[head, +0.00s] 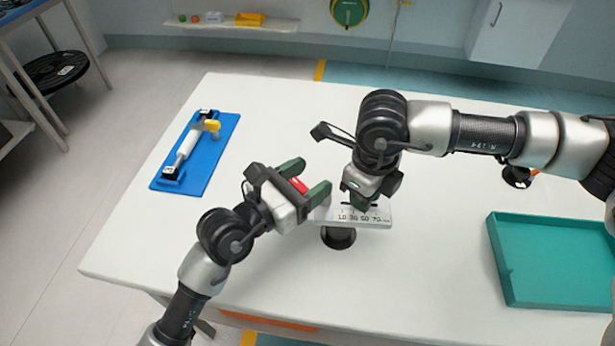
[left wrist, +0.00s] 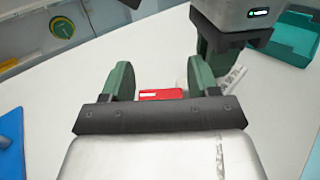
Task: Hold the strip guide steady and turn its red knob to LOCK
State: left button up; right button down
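The strip guide (head: 378,221) is a pale plate with printed numbers on a dark round foot (head: 338,238). It also shows partly in the left wrist view (left wrist: 232,79). The red knob (head: 300,185) shows between the spread green fingers of my left gripper (head: 307,178). In the left wrist view the knob (left wrist: 162,95) has a white mark and lies close to both fingers; contact is unclear. My right gripper (head: 362,202) points down at the guide's back edge. Its fingertips are mostly hidden, so its grip on the guide cannot be told.
A blue board (head: 213,157) with a white and yellow fixture lies at the table's left. A teal tray (head: 545,299) sits at the right. The white table (head: 215,290) is clear in front of the guide.

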pick_arm(q)
jog(key=shift+o, duration=0.3)
jog(key=shift+a, duration=0.1)
jog(key=v, duration=1.2)
pick_arm(e)
jog(key=c, duration=0.9)
grip_release()
jog(key=shift+r, duration=0.1)
